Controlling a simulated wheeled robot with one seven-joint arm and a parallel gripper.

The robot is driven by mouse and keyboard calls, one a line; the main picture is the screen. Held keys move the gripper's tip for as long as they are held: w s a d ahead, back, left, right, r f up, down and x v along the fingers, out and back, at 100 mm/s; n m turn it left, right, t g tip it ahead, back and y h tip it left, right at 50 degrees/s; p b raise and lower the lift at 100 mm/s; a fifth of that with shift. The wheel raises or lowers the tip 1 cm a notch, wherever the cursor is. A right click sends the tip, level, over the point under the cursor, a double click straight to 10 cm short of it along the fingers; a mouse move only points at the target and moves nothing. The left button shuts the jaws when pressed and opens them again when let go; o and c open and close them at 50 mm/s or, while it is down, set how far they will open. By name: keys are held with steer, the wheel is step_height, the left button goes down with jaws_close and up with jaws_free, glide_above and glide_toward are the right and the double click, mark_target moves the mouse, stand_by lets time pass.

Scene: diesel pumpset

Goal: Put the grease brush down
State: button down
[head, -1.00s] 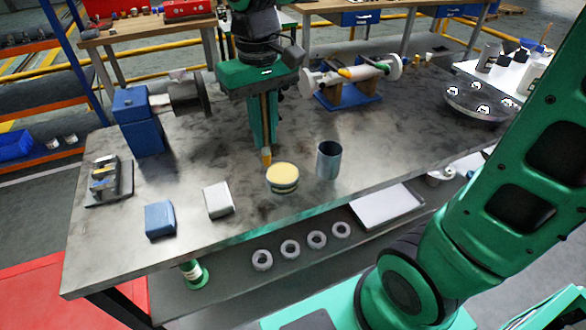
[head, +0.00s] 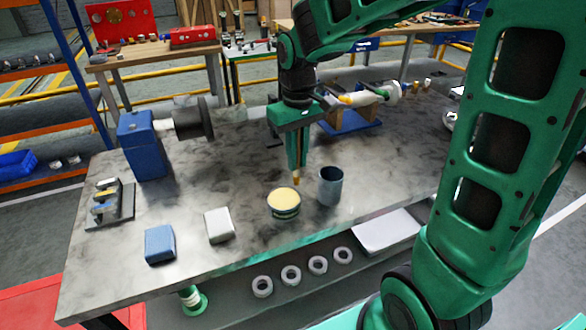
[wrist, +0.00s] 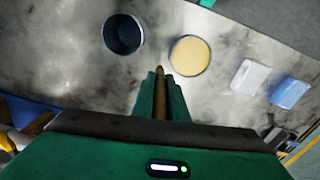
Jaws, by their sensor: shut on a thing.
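My gripper (head: 298,168) is shut on the grease brush (head: 296,181) and holds it bristles down above the bench, behind the gap between the tin and the cup. In the wrist view the brush (wrist: 160,80) points out from between the green fingers. A round tin with a pale yellow top (head: 284,201) stands just in front of the gripper; it also shows in the wrist view (wrist: 190,55). A dark grey open cup (head: 330,187) stands right of the tin and shows in the wrist view (wrist: 122,34). The brush looks apart from both.
A white block (head: 219,225) and a blue block (head: 160,244) lie at the front left of the workbench (head: 190,280). A blue machine (head: 143,145) stands back left, and a shaft on a blue stand (head: 350,118) back right. Bare bench lies between them.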

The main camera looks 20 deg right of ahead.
steer(key=shift+f, duration=1.8)
steer(key=shift+f, duration=0.15)
steer(key=c, duration=1.7)
jaws_free()
steer(key=shift+c, duration=0.2)
step_height(320, 180, up, 12)
steer(key=shift+r, duration=0.2)
steer(key=s+d+f+m, duration=0.4)
steer(key=s+d, duration=0.4)
steer(key=s, duration=0.4)
steer(key=s+d+f+m, duration=0.4)
steer(key=s+d, duration=0.3)
steer(key=s, duration=0.5)
steer(key=shift+d, duration=0.35)
